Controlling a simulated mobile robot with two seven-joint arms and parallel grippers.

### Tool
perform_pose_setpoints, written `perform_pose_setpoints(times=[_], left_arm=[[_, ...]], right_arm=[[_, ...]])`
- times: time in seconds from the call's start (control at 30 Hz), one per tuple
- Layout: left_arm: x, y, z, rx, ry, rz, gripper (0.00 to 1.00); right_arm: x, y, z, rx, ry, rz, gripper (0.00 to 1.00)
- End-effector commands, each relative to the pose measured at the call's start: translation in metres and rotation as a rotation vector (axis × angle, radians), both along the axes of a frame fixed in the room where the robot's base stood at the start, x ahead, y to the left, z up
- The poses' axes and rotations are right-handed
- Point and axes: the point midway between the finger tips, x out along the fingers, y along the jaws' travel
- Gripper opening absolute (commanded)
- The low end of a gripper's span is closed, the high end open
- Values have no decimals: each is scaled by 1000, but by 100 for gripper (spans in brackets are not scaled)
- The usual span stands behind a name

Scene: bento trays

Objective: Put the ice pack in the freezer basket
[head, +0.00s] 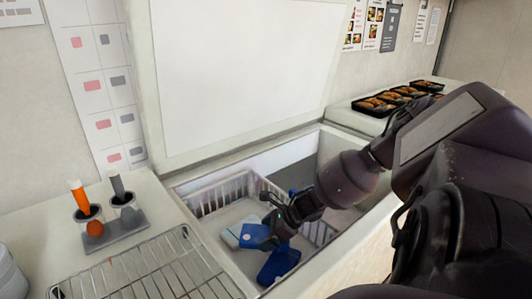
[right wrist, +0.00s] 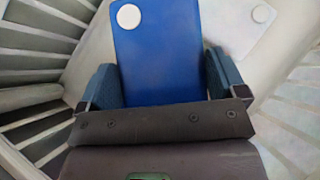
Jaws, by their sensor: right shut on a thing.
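The ice pack is a flat blue slab (right wrist: 158,55) with a white round cap in the right wrist view. My right gripper (right wrist: 162,88) is shut on it, with one finger at each side. In the head view my right gripper (head: 274,226) reaches down into the open freezer, and the blue pack (head: 254,237) shows at its fingers. The white freezer basket (head: 235,187) stands inside the freezer. The pack is inside the basket's outline; whether it touches the floor I cannot tell. The left gripper is not in view.
A pale pack (head: 231,236) lies beside the held one, and a darker blue item (head: 278,266) lies nearer the front. The raised freezer lid (head: 240,75) stands behind. A wire rack (head: 150,270) and a grey holder (head: 112,230) are at left; bento trays (head: 385,101) at right.

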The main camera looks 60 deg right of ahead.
Motion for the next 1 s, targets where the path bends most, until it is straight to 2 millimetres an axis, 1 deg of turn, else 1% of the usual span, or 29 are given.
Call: perform_pose_setpoints(times=[0.03, 0.1, 0.23, 0.33, 0.57, 0.7, 0.73, 0.77, 1.0], left_arm=[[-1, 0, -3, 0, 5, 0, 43], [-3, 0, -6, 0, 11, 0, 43], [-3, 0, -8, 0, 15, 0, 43], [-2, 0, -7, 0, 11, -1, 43], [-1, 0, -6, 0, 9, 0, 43], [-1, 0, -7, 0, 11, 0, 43], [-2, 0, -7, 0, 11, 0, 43], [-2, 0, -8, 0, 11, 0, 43], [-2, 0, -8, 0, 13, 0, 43]], right_arm=[[-1, 1, -10, 2, 5, -1, 52], [-1, 1, -21, 3, 6, -1, 52], [-1, 1, -35, 1, 4, 0, 52], [0, 0, -38, 1, 2, -1, 52], [0, 0, -36, 0, -1, 0, 52], [0, 0, -40, 1, 0, 1, 52], [0, 0, -40, 0, 1, 1, 95], [0, 0, -39, 0, 1, 1, 99], [0, 0, -39, 1, 2, 0, 100]])
